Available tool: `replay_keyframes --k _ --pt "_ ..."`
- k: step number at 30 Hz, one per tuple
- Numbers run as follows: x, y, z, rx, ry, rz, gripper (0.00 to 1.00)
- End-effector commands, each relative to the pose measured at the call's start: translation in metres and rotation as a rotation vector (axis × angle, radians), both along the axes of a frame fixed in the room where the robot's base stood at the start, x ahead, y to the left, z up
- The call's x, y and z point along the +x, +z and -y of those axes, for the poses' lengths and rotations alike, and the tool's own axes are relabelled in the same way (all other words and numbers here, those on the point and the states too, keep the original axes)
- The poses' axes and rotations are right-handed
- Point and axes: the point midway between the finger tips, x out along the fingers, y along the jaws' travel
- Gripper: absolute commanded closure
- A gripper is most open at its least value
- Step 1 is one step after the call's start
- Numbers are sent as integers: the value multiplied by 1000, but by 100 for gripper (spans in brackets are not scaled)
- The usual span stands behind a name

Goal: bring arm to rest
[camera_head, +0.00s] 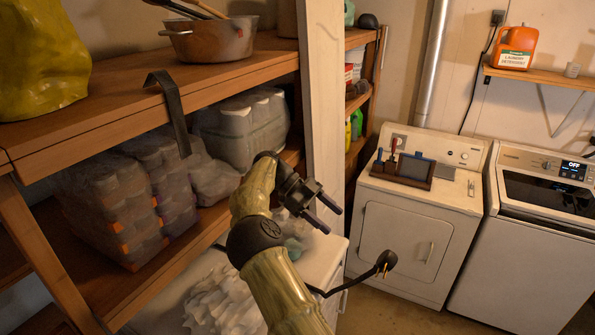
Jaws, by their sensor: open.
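My arm rises from the bottom middle of the head view, with gold-coloured links and a dark joint. My gripper (322,211) is at its end, pointing to the lower right. Its two dark fingers are apart and nothing shows between them. It is in the air in front of the shelf post and above a white surface. It appears clear of the things around it, though the exact distance is hard to tell.
Wooden shelves (110,105) on the left hold wrapped bottles (240,130) and a pot (212,40). A metal hook bracket (170,110) hangs from the upper shelf. A white post (322,80) stands behind my gripper. A dryer (415,225) and a washer (530,240) stand right. Floor shows before them.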

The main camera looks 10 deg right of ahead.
Motion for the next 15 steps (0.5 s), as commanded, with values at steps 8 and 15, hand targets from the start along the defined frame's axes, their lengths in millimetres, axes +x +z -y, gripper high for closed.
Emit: replay_keyframes --k 8,15 --pt "-19 -8 46 270 92 -78 33" --pt "-56 -32 76 659 361 -155 33"
